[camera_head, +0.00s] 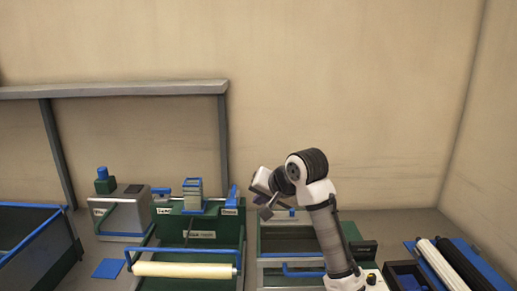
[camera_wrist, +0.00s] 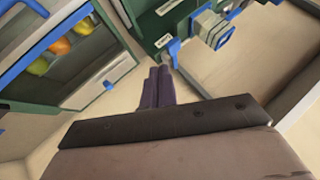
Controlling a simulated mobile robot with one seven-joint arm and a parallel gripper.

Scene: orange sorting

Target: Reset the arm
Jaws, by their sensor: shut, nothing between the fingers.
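My arm rises at the right of the middle in the head view and bends over to the left. My gripper (camera_head: 266,213) hangs from its end, pointing down and left, with nothing in it. In the wrist view the two dark fingers of my gripper (camera_wrist: 158,82) lie side by side, shut and empty. They appear apart from the things around them.
Several fruits, one orange (camera_wrist: 60,47), lie in a blue-edged container (camera_wrist: 122,68) at left in the wrist view. The head view shows a green machine with a cream roller (camera_head: 185,270), a grey box (camera_head: 122,216), a grey shelf (camera_head: 120,90) and rollers (camera_head: 440,264) at right.

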